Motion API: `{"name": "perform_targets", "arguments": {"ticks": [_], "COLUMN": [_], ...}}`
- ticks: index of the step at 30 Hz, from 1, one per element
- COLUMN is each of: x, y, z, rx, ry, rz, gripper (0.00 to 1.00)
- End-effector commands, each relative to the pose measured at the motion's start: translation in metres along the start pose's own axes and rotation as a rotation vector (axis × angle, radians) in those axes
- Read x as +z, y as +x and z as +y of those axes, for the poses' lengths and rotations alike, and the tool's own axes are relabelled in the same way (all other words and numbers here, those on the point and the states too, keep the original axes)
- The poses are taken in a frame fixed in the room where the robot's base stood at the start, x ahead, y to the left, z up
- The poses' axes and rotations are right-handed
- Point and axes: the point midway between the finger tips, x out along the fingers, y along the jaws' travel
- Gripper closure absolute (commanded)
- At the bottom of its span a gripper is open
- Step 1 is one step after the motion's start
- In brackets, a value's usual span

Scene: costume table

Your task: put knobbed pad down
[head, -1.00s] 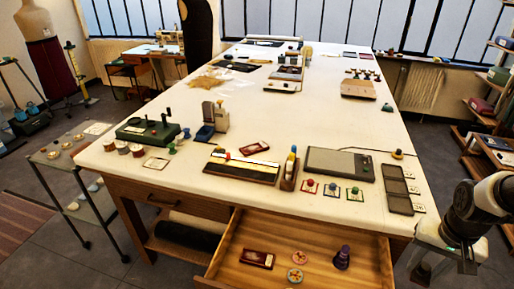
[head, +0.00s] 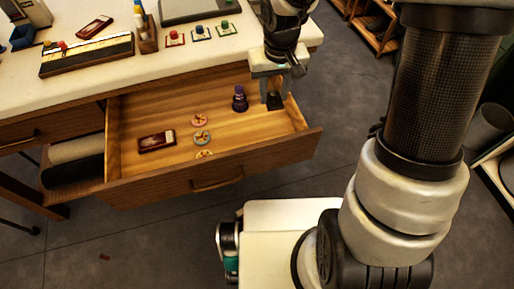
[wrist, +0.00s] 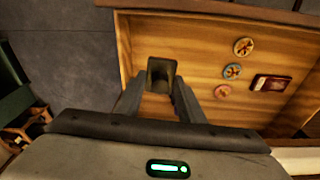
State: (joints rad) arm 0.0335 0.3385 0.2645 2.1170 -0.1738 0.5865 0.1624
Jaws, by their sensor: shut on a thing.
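My gripper (head: 270,94) points down into the right end of the open wooden drawer (head: 250,165). It is shut on a small dark block, the knobbed pad (head: 275,102), whose knob is not clear to see. In the wrist view the pad (wrist: 161,70) shows as a dark square-ended piece between the fingertips (wrist: 159,88), with drawer wood beside it. The pad is low, close to the drawer floor; I cannot tell whether it touches.
A purple knobbed piece (head: 239,99) stands just left of my gripper. Several round discs (head: 202,137) and a dark red case (head: 157,141) lie further left. The drawer's right wall (head: 296,113) is close. Bare drawer floor shows at the back left.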

Motion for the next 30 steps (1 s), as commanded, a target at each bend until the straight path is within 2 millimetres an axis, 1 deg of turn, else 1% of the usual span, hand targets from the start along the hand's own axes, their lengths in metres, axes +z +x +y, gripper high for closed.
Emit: {"name": "perform_targets", "arguments": {"ticks": [1, 3, 6, 10, 14, 19, 21, 26, 29, 30], "x": [0.001, 0.002, 0.003, 0.003, 0.006, 0.010, 0.010, 0.011, 0.014, 0.014], "y": [0.026, 0.037, 0.049, 0.056, 0.071, 0.103, 0.112, 0.122, 0.135, 0.141], "z": [-0.010, -0.021, -0.032, -0.041, -0.043, -0.044, -0.044, -0.044, -0.044, -0.044], "rx": [-0.003, -0.006, -0.011, -0.016, -0.017, -0.017, -0.018, -0.017, -0.017, -0.017], "ry": [-0.023, -0.045, -0.069, -0.087, -0.093, -0.093, -0.093, -0.093, -0.093, -0.093], "rz": [0.004, 0.004, 0.004, 0.005, 0.001, 0.000, 0.002, 0.003, 0.001, 0.001], "gripper": [0.91, 0.91, 0.91, 0.91, 0.91, 0.91, 0.91, 0.91, 0.91, 0.91]}}
